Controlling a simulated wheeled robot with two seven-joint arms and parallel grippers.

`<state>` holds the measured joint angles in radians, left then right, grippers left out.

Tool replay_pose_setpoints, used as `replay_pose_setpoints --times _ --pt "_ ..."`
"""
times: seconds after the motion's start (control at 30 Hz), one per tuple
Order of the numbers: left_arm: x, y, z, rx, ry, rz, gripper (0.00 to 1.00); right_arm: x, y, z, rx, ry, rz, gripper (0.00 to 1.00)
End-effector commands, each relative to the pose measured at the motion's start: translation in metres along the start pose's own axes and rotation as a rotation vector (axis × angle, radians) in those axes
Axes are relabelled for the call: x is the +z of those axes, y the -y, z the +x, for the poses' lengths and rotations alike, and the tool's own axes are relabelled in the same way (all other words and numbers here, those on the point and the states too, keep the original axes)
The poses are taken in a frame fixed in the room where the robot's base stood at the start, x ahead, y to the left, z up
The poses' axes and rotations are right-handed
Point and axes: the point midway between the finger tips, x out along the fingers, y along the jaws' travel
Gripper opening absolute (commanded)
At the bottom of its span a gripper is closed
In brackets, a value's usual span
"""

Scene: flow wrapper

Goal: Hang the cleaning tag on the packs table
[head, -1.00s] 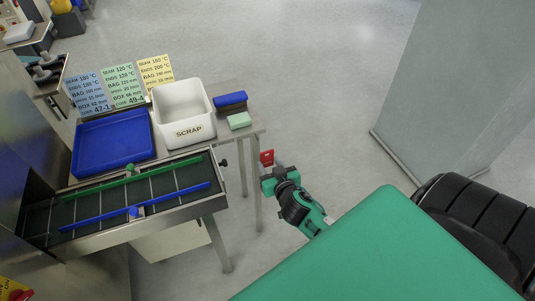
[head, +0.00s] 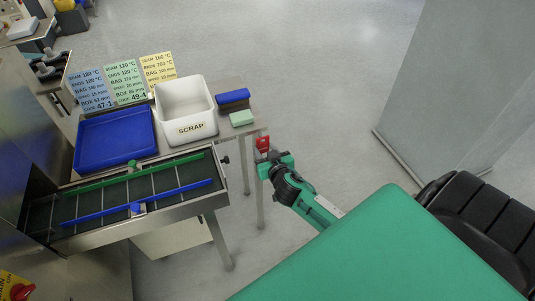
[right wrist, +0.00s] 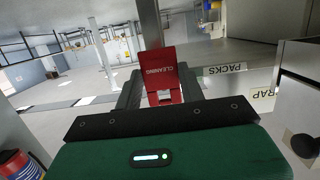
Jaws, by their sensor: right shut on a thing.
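The red cleaning tag (head: 263,143) is between the jaws of my right gripper (head: 268,158), just off the right end of the packs table (head: 246,131). In the right wrist view the tag (right wrist: 160,70) stands up from the shut fingers, its CLEANING lettering upside down. A PACKS label (right wrist: 225,69) shows on the table's edge to the right of the tag there. The tag looks close to the table corner in the head view; whether it touches cannot be told. My left gripper is not in view.
On the table are a white SCRAP bin (head: 187,110), a blue tray (head: 115,140), a blue block (head: 232,96) and a green pad (head: 242,118). Setting cards (head: 124,82) stand behind. A conveyor (head: 130,195) lies in front. The floor right of the table is clear up to a glass panel (head: 450,90).

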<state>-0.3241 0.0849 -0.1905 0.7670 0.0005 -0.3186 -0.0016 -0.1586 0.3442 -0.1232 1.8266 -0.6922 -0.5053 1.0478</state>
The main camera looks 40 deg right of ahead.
Motion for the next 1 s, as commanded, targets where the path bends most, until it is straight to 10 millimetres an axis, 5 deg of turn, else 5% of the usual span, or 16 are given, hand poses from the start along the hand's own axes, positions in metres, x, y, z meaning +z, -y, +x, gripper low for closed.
replay_pose_setpoints --times 0.5,1.0 --pt "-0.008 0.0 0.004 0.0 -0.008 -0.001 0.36 0.0 0.0 0.029 0.0 0.0 0.002 0.15" --pt "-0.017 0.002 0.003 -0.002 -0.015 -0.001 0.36 0.001 0.0 0.034 0.0 -0.001 0.001 0.15"
